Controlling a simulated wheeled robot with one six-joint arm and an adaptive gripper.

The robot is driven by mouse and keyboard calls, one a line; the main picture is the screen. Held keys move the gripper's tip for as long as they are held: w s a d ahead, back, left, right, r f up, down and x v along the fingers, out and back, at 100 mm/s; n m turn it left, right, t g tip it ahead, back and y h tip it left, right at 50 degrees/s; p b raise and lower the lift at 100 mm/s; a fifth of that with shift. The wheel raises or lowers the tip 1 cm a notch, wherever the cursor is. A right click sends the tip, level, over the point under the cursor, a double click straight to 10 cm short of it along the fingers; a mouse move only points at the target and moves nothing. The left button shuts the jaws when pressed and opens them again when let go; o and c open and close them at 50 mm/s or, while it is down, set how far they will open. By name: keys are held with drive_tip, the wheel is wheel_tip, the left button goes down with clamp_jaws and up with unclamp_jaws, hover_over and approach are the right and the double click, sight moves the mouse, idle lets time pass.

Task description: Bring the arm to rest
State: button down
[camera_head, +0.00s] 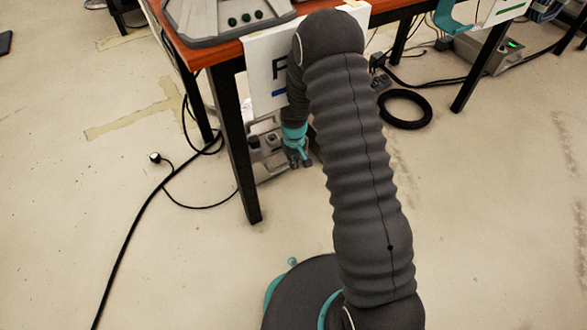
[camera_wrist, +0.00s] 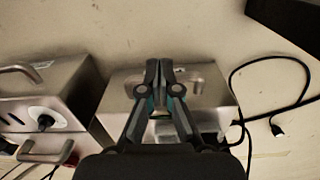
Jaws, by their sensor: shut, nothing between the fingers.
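My gripper (camera_wrist: 159,68) is shut and empty in the wrist view, its two fingertips together. It points down over a metal box (camera_wrist: 205,85) on the floor. In the head view my gripper (camera_head: 298,160) hangs low beside the table's front edge, below the tabletop. My dark, ribbed arm runs from the lower right up to a bend near the table edge, then down to the gripper. The gap between the fingertips and the metal box cannot be told.
An orange-topped table (camera_head: 222,52) with black legs stands at the upper left, bearing a grey device (camera_head: 225,18). A white sign (camera_head: 262,75) hangs at its edge. Cables (camera_head: 135,225) and a coiled black hose (camera_head: 405,110) lie on the floor. Open floor lies left and right.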

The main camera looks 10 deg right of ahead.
drive_tip(key=shift+r, duration=1.4)
drive_tip(key=s+r+m+g, duration=0.1)
drive_tip(key=s+r+g, duration=0.1)
drive_tip(key=s, duration=0.5)
drive_tip(key=s+d+r+m+t+p, duration=0.1)
drive_tip(key=s+r, duration=0.6)
drive_tip(key=r, duration=0.8)
drive_tip(key=s+d+r+m+t+p, duration=0.1)
drive_tip(key=s+r+t+p, duration=0.3)
drive_tip(key=s+r, duration=0.4)
drive_tip(key=s+d+r+t+p, duration=0.2)
drive_tip(key=s+r, duration=0.6)
drive_tip(key=r, duration=1.3)
drive_tip(key=shift+s+d+r+m+t+p, duration=0.25)
drive_tip(key=shift+d+r+m+p, duration=0.2)
drive_tip(key=shift+d, duration=0.25)
